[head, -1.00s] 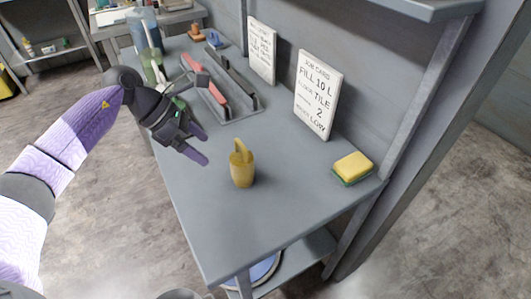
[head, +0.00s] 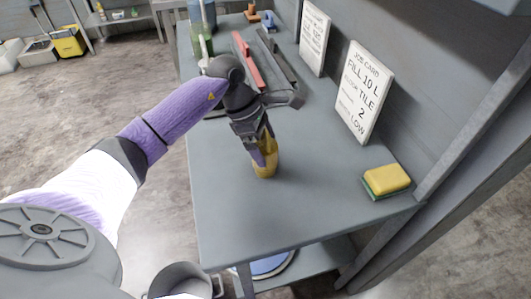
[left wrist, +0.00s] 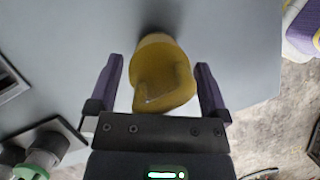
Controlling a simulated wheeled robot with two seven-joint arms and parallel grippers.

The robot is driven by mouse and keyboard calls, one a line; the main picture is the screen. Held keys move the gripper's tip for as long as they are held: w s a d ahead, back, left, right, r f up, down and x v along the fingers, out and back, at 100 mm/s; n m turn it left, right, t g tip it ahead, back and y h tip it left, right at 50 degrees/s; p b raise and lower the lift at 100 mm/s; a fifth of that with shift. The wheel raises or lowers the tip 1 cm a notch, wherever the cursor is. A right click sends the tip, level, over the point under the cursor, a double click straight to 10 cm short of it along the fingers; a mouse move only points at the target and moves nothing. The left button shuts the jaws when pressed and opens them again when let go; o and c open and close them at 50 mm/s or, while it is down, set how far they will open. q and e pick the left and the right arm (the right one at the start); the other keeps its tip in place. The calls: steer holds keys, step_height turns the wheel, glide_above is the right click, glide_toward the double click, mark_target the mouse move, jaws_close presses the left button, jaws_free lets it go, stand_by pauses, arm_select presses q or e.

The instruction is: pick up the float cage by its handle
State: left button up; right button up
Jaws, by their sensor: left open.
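The float cage is a small yellow cup-like body with a looped handle on top. In the head view the float cage (head: 265,167) stands on the grey bench (head: 225,222), its upper part hidden behind my left gripper (head: 268,150). In the left wrist view the float cage (left wrist: 162,75) sits between the two purple fingers of the open left gripper (left wrist: 160,90), with its handle loop nearest the palm. I see a gap on either side, so the fingers do not appear to touch it. My right gripper is not in view.
A yellow and green sponge (head: 386,180) lies at the bench's right side. Two job cards (head: 363,90) lean at the back. A grey tray with a red tool (head: 246,62) and green bottle (head: 201,42) stand farther along. The bench's front is clear.

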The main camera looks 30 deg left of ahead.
arm_select(q)
steer(key=c, duration=1.1)
